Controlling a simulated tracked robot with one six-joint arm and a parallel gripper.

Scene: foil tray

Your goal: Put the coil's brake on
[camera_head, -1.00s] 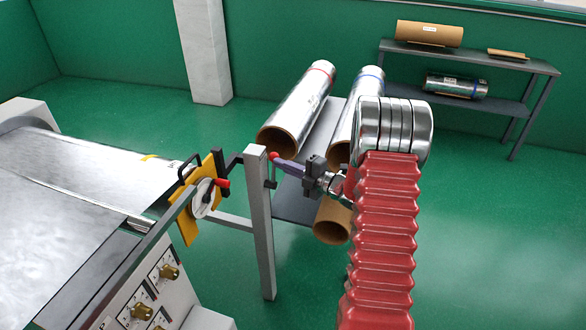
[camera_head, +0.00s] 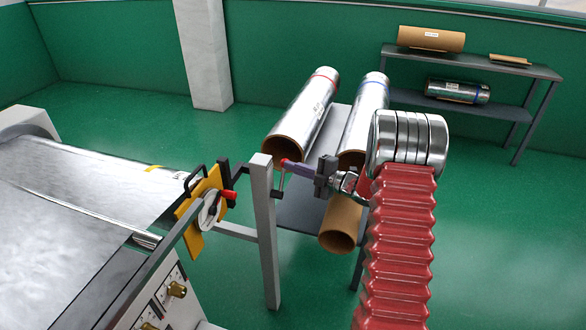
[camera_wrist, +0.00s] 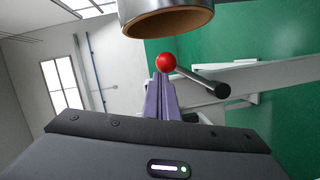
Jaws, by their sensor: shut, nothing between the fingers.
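A lever with a red ball knob (camera_head: 284,161) stands on the right side of the grey post (camera_head: 265,230). In the wrist view the red knob (camera_wrist: 166,62) sits at the fingertips, and its dark rod (camera_wrist: 203,81) runs off to the right. My gripper (camera_head: 289,163) is shut with nothing between its purple fingers; its tips (camera_wrist: 160,78) are at the knob, touching or very close. Left of the post, a yellow plate (camera_head: 193,240) carries a pale disc (camera_head: 209,212) with a red handle (camera_head: 229,195). Which part is the coil's brake is not labelled.
Foil rolls, one with a red band (camera_head: 310,110) and one with a blue band (camera_head: 364,110), lie on a rack behind my gripper. A brown cardboard tube (camera_head: 340,226) is below. A foil sheet (camera_head: 70,220) fills the left. A shelf (camera_head: 475,63) stands at the back right.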

